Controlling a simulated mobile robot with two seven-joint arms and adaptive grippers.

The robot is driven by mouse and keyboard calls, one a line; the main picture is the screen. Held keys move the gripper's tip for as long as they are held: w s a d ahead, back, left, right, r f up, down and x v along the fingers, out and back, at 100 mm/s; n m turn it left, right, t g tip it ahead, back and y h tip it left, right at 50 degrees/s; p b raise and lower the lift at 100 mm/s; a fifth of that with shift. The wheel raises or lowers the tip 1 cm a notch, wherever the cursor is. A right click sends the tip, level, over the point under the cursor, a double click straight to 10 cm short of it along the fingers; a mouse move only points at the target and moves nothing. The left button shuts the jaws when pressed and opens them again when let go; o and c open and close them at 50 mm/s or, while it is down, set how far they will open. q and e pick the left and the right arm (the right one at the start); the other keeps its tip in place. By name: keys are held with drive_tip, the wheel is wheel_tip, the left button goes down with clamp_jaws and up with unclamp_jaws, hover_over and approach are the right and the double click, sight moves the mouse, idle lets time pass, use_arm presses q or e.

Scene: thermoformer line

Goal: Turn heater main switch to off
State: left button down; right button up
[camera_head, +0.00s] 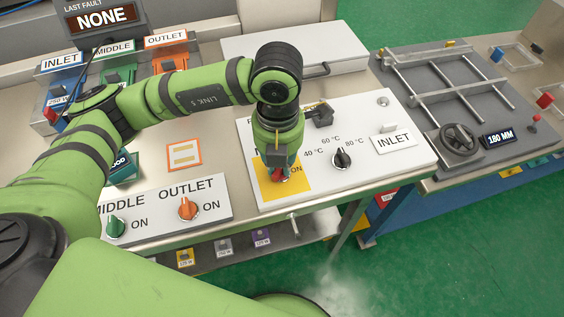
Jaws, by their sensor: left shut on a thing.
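The heater main switch (279,176) shows as a small red part on a yellow square (266,193) of the white control panel (405,170). An "ON" label is beside it; the rest of its lettering is hidden by my arm. My left gripper (278,170) points down over it and is shut on the red switch. The switch's exact angle is hidden by the gripper. My right gripper is not in view.
A black temperature knob (341,158) is just right of the gripper. Green (116,227) and orange (187,208) knobs sit on the panel to the left. A clamp frame with a handwheel (458,139) stands at right.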

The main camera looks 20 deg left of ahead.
use_arm(q)
drive_tip(key=shift+s+f+n+b, duration=0.2)
drive_tip(key=shift+s+n+b, duration=0.15)
drive_tip(key=shift+n, duration=0.95)
drive_tip(key=shift+n, duration=1.4)
drive_tip(key=shift+s+n, duration=0.1)
drive_tip(key=shift+n, duration=1.3)
drive_tip(key=c, duration=1.1)
unclamp_jaws()
drive_tip(key=shift+d+r+n, duration=0.1)
drive_tip(key=shift+n, duration=0.3)
drive_tip(key=shift+s+r, duration=0.1)
